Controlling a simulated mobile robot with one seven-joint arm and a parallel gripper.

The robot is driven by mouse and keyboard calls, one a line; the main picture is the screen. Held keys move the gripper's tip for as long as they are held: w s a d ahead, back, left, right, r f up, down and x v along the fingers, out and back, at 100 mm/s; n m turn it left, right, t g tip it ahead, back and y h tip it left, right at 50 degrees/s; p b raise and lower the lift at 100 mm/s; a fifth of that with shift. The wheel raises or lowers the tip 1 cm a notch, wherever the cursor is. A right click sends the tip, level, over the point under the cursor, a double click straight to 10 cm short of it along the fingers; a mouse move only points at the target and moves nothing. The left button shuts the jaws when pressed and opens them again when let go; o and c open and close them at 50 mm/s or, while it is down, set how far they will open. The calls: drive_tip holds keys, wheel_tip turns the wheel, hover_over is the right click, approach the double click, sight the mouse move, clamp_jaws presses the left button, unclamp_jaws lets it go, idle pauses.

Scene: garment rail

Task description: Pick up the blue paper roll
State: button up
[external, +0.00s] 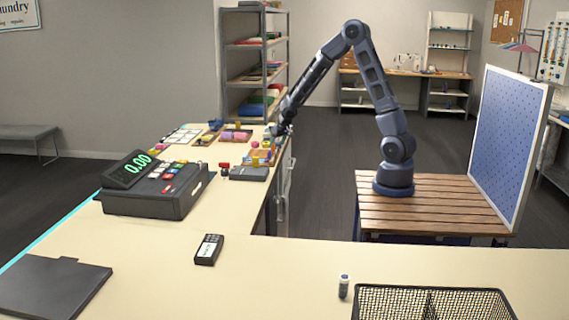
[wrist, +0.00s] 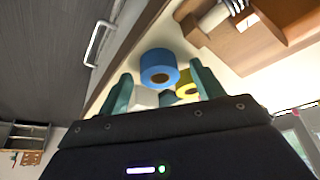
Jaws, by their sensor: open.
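The blue paper roll (wrist: 156,62) stands on the counter in the wrist view, showing a round hole in its end. It lies between the two green fingertips of my gripper (wrist: 161,70) in the picture, a little beyond them, and I see no contact. My gripper is open and empty. A yellow roll (wrist: 187,84) is close beside the blue one, partly behind the right finger. In the external view my gripper (external: 279,131) is low over the counter's far right edge; I cannot make out the blue roll there.
The cash register (external: 157,185) and a dark box (external: 249,173) stand on the counter.

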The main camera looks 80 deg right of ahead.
drive_tip(key=c, duration=1.1)
